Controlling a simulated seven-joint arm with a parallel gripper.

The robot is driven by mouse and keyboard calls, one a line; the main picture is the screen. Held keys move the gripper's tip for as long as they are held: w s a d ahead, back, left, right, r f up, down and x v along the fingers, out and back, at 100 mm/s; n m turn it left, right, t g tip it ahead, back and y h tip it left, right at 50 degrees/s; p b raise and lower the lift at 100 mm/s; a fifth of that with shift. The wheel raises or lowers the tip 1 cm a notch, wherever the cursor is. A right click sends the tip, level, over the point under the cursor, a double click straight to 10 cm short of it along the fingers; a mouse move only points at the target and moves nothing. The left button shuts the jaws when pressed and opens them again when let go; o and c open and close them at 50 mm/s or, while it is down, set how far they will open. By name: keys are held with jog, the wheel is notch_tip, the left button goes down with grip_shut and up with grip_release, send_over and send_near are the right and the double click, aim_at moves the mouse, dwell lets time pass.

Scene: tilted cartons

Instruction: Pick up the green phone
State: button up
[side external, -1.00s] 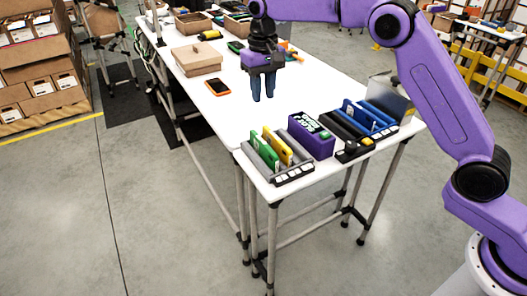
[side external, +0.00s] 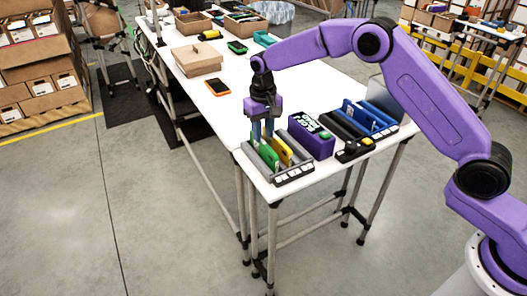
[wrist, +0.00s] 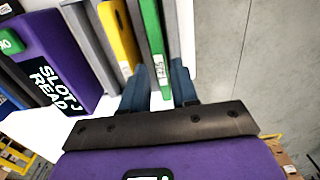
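The green phone (side external: 265,154) stands on edge in a grey rack (side external: 291,177) at the near left corner of the table, beside a yellow phone (side external: 282,150). My gripper (side external: 262,138) points down just over the green phone. In the wrist view the green phone (wrist: 152,38) with a white label runs between my two fingers (wrist: 160,90), with a gap showing on each side. The fingers look open and apart from it. The yellow phone (wrist: 118,35) lies just left of the left finger. How deep the fingertips reach is unclear.
A purple box (side external: 312,137) stands right of the rack, then a black and blue rack (side external: 357,135). An orange-edged phone (side external: 218,87), a cardboard box (side external: 197,61) and a green device (side external: 237,47) lie farther back. The table's middle is clear.

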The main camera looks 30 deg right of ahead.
aim_at(263, 142)
jog(key=shift+f, duration=2.35)
grip_shut()
jog(key=shift+r, duration=0.1)
